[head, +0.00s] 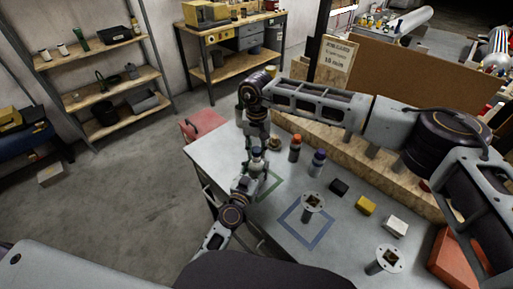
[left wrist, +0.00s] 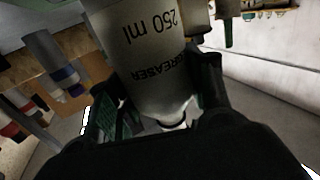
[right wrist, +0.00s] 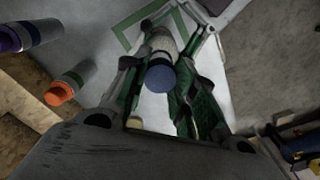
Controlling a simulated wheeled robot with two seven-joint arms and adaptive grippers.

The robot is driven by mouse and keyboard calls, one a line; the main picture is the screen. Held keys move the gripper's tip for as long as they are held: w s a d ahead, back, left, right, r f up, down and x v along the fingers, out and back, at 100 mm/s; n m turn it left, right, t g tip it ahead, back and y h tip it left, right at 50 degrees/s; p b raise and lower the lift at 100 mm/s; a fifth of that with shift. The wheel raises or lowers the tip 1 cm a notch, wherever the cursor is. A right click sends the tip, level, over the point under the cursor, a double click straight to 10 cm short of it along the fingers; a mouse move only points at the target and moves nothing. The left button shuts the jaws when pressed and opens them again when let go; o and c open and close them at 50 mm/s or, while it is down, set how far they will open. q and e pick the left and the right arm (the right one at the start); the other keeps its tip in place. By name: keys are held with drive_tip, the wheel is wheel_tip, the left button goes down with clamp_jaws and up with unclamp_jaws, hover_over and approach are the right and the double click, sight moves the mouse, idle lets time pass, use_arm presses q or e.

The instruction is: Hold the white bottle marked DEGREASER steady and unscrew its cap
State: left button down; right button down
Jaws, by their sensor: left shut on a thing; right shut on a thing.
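The white DEGREASER bottle (head: 257,166) stands upright near the table's left edge; its label reads "250 ml" and part of the name in the left wrist view (left wrist: 155,50). My left gripper (head: 247,180) is shut on its body, a finger on each side; the fingers also show in the left wrist view (left wrist: 155,105). My right gripper (head: 256,138) reaches down from above. In the right wrist view its green-padded fingers (right wrist: 157,88) are shut around the blue-grey cap (right wrist: 160,78). The cap is on the bottle's top; the thread is hidden.
An orange-capped bottle (head: 295,150) and a purple-capped bottle (head: 318,162) stand to the right. A green outline (head: 272,187) and a blue outline (head: 305,238) mark the grey table.

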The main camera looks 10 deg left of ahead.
sight(256, 149)
drive_tip(key=shift+r, duration=2)
use_arm(q)
drive_tip(key=c, duration=0.5)
unclamp_jaws()
drive_tip(key=shift+c, duration=0.2)
drive_tip(key=shift+s, duration=0.15)
drive_tip(key=shift+s+a, duration=0.35)
drive_tip(key=shift+s, duration=1.55)
drive_tip(key=shift+s+a, duration=0.35)
drive_tip(key=shift+s, duration=1.6)
drive_tip(key=shift+s+a, duration=0.35)
drive_tip(key=shift+s, duration=1.55)
